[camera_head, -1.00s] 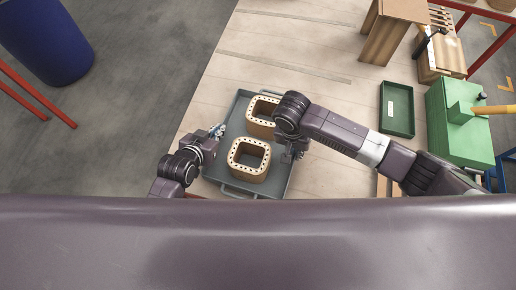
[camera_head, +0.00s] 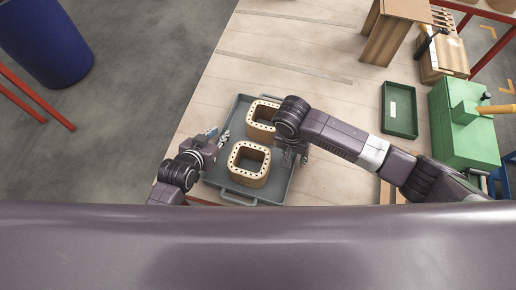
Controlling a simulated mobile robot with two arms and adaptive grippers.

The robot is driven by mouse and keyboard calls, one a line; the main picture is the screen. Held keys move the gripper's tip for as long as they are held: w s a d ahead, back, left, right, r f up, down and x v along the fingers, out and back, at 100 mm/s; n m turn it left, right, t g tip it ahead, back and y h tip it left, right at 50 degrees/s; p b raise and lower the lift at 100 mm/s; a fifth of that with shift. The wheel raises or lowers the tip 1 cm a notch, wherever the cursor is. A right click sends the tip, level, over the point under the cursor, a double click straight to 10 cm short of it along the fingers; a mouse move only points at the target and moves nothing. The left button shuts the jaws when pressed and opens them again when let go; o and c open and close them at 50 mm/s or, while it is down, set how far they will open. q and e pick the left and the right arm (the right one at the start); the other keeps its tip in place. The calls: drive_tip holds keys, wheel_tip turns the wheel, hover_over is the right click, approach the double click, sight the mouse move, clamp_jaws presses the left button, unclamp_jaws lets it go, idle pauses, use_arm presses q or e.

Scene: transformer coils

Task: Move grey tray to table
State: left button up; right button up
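The grey tray (camera_head: 283,182) lies on the wooden table (camera_head: 290,58) near its front left edge. A square wooden coil frame with holes round its rim (camera_head: 236,178) stands in the tray's near part. A second similar frame (camera_head: 257,133) stands behind it, partly covered by my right arm. My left gripper (camera_head: 216,136) is at the tray's left side, and my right gripper (camera_head: 292,157) is at its right side, pointing down. Both fingertips are small and partly hidden, so I cannot tell whether they touch or grip the tray's edge.
A green tray (camera_head: 386,122) lies right of my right arm. A blue barrel (camera_head: 45,40) stands on the floor at left. The table's back middle is clear.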

use_arm(q)
drive_tip(key=shift+s+a, duration=0.1)
drive_tip(key=v, duration=1.1)
drive_tip(key=shift+s+r, duration=0.3)
use_arm(e)
drive_tip(key=shift+a+r, duration=0.1)
wheel_tip(320, 180, up, 12)
drive_tip(key=a, duration=0.2)
drive_tip(key=shift+s, duration=0.25)
drive_tip(key=shift+f, duration=0.2)
